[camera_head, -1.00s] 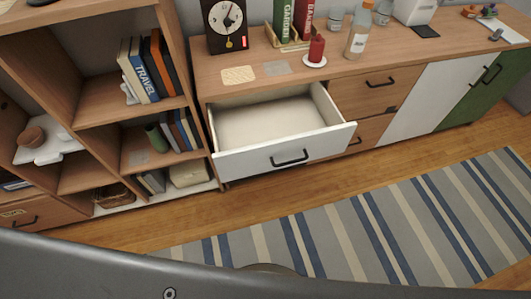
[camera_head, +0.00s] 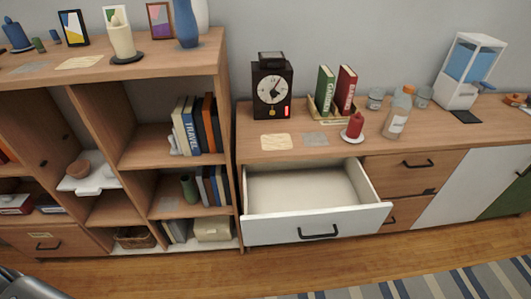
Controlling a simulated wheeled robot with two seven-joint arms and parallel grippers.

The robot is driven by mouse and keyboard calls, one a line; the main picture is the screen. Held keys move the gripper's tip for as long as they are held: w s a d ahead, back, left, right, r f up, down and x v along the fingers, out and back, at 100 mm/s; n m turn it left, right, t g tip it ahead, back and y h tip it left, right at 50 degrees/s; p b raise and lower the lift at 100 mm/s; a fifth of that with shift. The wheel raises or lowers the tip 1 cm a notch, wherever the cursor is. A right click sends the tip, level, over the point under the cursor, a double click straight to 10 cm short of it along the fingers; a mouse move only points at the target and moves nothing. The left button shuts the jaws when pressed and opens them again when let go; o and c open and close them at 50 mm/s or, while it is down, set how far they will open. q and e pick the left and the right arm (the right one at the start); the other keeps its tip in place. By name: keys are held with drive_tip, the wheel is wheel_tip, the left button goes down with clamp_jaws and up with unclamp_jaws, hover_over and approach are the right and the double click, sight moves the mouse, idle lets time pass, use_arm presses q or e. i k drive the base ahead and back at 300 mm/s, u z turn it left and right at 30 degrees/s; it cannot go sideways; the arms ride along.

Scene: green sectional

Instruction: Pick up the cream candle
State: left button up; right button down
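The cream candle (camera_head: 121,37) stands upright on a dark round base (camera_head: 127,58) on top of the tall shelf unit (camera_head: 150,65), at the upper left of the head view. A blue vase stands to its right and a framed picture close behind it. Neither of my grippers shows in the head view. A grey part of mine is at the lower left corner, far below the candle.
A white-fronted drawer (camera_head: 318,222) stands open and empty from the low cabinet. A red candle (camera_head: 355,126), a black clock (camera_head: 272,88), books and a bottle (camera_head: 397,115) stand on that cabinet. A blue vase (camera_head: 186,24) is right of the cream candle. Wooden floor is clear in front.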

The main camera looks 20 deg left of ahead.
sight(121, 38)
drive_tip(key=u, duration=2.85)
drive_tip(key=i, duration=0.6)
drive_tip(key=z, duration=2.75)
